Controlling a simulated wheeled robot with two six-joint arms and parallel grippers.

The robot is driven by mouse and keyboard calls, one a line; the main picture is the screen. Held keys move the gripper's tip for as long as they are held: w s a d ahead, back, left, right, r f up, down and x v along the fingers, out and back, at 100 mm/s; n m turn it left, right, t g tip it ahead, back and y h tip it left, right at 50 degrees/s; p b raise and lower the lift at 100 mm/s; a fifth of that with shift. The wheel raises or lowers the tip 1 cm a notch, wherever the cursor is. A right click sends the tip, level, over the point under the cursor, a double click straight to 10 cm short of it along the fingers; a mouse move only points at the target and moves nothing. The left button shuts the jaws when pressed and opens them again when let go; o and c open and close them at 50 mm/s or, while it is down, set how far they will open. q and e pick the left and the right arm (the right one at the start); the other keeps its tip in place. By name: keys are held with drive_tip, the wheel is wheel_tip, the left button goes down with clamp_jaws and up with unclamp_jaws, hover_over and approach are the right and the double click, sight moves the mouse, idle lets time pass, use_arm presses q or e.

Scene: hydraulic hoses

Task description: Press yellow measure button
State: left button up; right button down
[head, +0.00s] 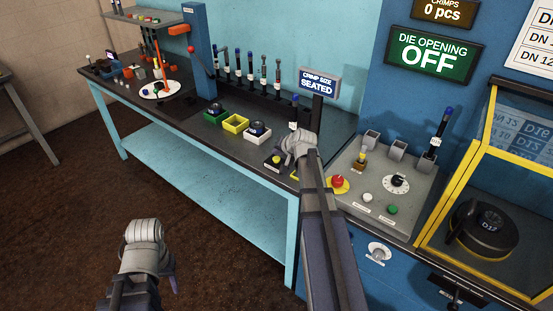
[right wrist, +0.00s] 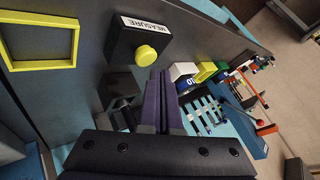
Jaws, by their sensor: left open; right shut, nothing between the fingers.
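The yellow measure button (head: 276,159) sits on a small black box near the front edge of the dark bench. The button (right wrist: 146,55) also shows in the right wrist view, beside a white label reading MEASURE (right wrist: 146,25). My right gripper (right wrist: 163,78) is shut and empty. Its fingertips appear just below the button in that view; I see no contact. In the head view the right wrist hides its fingers and covers part of the box's surroundings. My left gripper (head: 172,274) is open and empty, low over the floor at the left; its fingers are only partly visible.
A sign (head: 319,84) reads CRIMP SIZE SEATED. Green, yellow and white trays (head: 235,124) stand left of the button. A yellow square frame (right wrist: 40,45) lies beside it. A control panel with a red button (head: 338,181) stands to the right.

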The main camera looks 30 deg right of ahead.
sight(277, 160)
idle(0.4)
drive_tip(key=shift+f+b, duration=0.45)
drive_tip(key=shift+f+b, duration=0.4)
drive_tip(key=shift+b, duration=0.05)
idle(0.6)
drive_tip(key=shift+r, duration=0.1)
drive_tip(key=shift+r+p, duration=0.75)
drive_tip(key=shift+p, duration=0.15)
wheel_tip(277, 160, up, 5)
drive_tip(key=p, duration=0.5)
drive_tip(key=shift+r, duration=0.1)
